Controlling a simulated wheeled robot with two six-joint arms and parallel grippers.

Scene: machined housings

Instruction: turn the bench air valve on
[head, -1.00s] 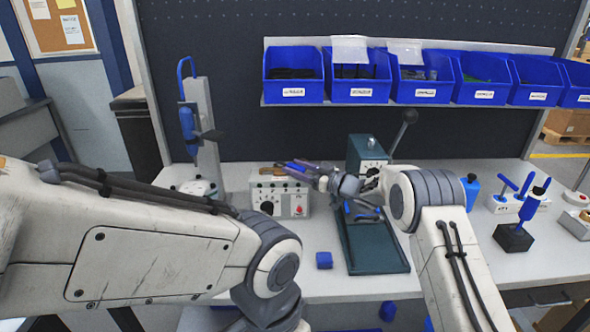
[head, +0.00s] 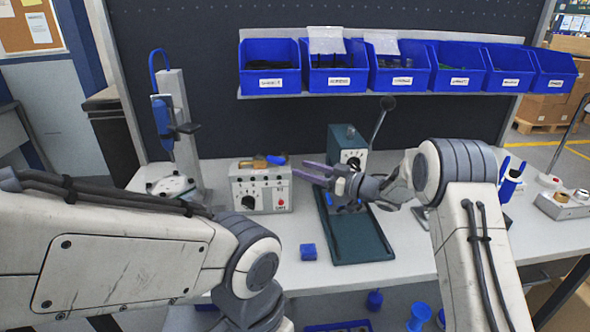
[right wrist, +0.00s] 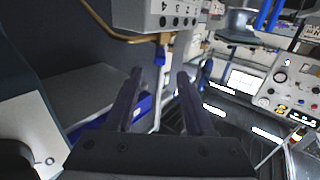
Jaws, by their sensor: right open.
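I cannot tell for sure which item is the bench air valve. A grey control box (head: 260,190) with a black knob (head: 248,202) and a red button (head: 281,203) stands on the bench in the head view. My right gripper (head: 306,174) is open and empty, its fingers pointing left, just right of this box and in front of the green machine. In the right wrist view the two dark fingers (right wrist: 158,78) are apart with nothing between them. A numbered grey box (right wrist: 170,14) and a brass pipe (right wrist: 112,36) show beyond them. My left gripper is out of view.
The bench front between arms is mostly clear.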

